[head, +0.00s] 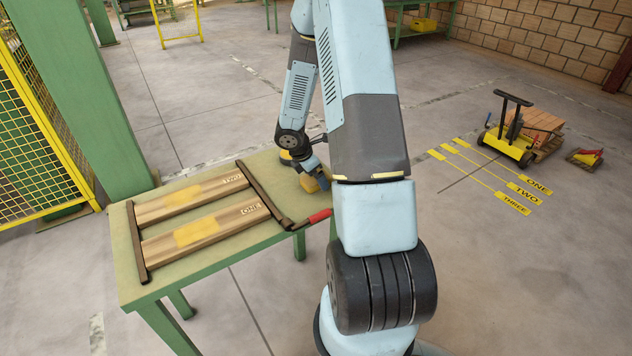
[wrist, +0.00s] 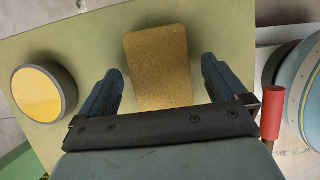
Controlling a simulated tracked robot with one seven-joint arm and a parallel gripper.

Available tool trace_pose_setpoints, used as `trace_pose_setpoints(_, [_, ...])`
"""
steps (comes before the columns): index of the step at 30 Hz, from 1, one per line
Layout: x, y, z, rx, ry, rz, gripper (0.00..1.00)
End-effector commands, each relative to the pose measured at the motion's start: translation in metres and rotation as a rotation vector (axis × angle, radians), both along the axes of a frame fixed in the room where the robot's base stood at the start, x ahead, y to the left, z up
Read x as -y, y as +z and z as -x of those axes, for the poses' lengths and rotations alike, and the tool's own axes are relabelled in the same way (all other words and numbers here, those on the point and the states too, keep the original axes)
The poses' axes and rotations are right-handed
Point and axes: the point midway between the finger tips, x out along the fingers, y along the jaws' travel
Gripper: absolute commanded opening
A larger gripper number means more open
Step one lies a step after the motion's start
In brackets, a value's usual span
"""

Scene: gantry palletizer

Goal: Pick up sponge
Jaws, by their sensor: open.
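The sponge (wrist: 158,62) is a brownish-yellow rounded block lying flat on the green table (wrist: 215,35). In the wrist view its near part shows between the two dark fingers of my gripper (wrist: 159,68), with a gap on each side. My gripper is open and holds nothing. In the head view my gripper (head: 311,186) is low over the right end of the table, and the sponge (head: 324,182) shows only in part beside the fingers. I cannot tell how far the fingertips are above the tabletop.
A round dark tin with a yellow top (wrist: 43,92) stands left of the sponge. Two wooden boards marked ONE (head: 205,228) and TWO (head: 190,198) lie on the table between dark metal bars. A red handle (head: 320,216) sticks out over the front edge.

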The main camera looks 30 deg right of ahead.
Motion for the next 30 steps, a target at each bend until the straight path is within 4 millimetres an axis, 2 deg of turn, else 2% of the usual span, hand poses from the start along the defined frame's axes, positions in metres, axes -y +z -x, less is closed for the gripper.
trace_pose_setpoints(17, [0.0001,-0.0039,-0.0001,0.000,0.000,0.000,0.99])
trace_pose_setpoints(30, [0.0001,-0.0039,0.0000,0.000,0.000,0.000,0.59])
